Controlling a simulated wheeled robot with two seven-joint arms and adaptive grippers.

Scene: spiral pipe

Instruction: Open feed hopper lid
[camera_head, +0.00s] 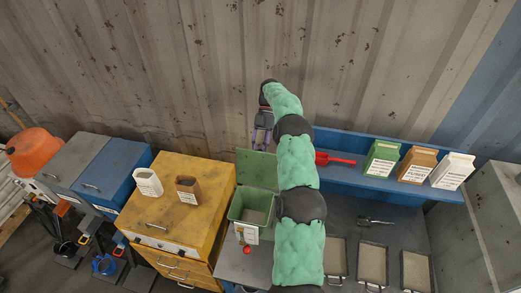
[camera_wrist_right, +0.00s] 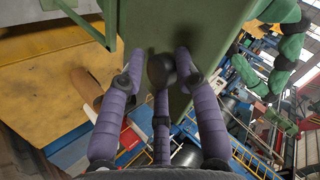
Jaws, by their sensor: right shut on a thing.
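The green feed hopper (camera_head: 236,207) stands right of the yellow cabinet, its open top showing pale contents. Its green lid (camera_head: 256,168) is raised, standing up at the hopper's back edge. My right gripper (camera_head: 262,134) is just above and behind the lid in the head view, at the end of the green-sleeved arm. In the right wrist view the purple fingers close around a black round knob (camera_wrist_right: 161,70) on the green lid panel (camera_wrist_right: 218,22). The arm hides part of the area right of the hopper. My left gripper is not in view.
A blue shelf (camera_head: 345,177) at the right holds a red scoop (camera_head: 335,159) and several cartons. A corrugated wall (camera_head: 200,70) closes the back.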

